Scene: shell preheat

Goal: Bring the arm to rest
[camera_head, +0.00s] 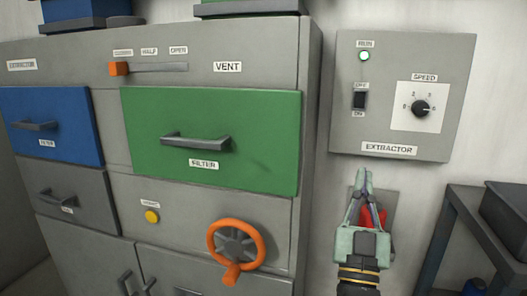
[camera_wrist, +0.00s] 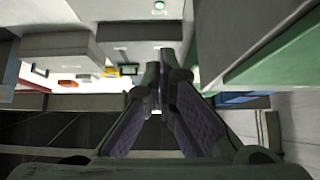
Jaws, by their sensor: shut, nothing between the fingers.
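My gripper (camera_head: 363,180) is in the lower right of the head view, with its fingers pointing up. Its fingertips are together and nothing is between them. It is below the extractor control box (camera_head: 345,130) and to the right of the grey cabinet (camera_head: 310,120). In the wrist view my gripper (camera_wrist: 157,75) fills the middle, its fingers meeting at the tips. A red thing (camera_head: 377,215) on a grey wall plate shows partly behind my gripper; most of it is hidden.
The cabinet carries a green filter drawer (camera_head: 260,130), a blue drawer (camera_head: 55,105), an orange handwheel (camera_head: 213,237) and a vent slider (camera_head: 119,69). A dark shelf stand (camera_head: 465,200) is at the right. Bare wall lies between the box and the stand.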

